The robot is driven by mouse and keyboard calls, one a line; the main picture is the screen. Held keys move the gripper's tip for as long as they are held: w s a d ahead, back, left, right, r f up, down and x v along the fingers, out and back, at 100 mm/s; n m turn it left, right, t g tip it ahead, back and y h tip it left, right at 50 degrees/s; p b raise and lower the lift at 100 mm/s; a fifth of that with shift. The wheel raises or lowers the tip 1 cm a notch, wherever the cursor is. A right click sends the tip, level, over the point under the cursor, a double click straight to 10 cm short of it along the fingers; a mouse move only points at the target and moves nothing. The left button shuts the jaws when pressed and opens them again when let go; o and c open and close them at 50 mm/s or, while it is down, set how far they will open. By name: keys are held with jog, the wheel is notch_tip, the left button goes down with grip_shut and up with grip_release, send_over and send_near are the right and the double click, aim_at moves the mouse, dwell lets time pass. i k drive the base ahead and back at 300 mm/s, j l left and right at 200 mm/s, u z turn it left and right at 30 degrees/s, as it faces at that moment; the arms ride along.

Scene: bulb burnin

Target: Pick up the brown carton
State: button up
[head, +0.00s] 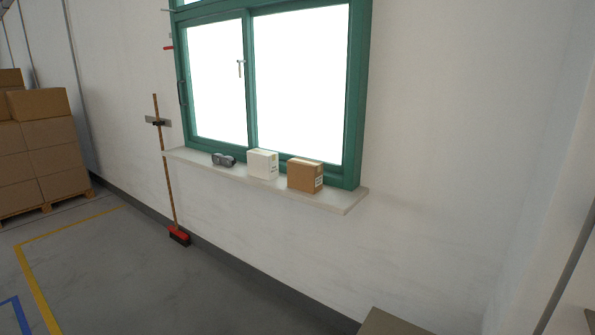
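The brown carton (303,176) stands upright on the pale window sill (334,198), toward the sill's right end. It has a white label on its right-hand face. A white carton (261,164) stands just to its left with a small gap between them. My gripper is not in the head view, so I cannot see its state or where it is relative to the carton.
Grey goggles (223,160) lie left of the white carton. The green-framed window (250,90) rises behind. Stacked boxes (38,150) stand far left. The grey floor (120,270) before the sill is clear.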

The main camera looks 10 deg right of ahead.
aim_at(304, 175)
jog(key=i+u, duration=0.25)
jog(key=i, duration=0.35)
jog(key=i+u, duration=0.25)
jog(key=i, duration=0.3)
jog(key=i+l+u, duration=0.25)
jog(key=i, duration=0.3)
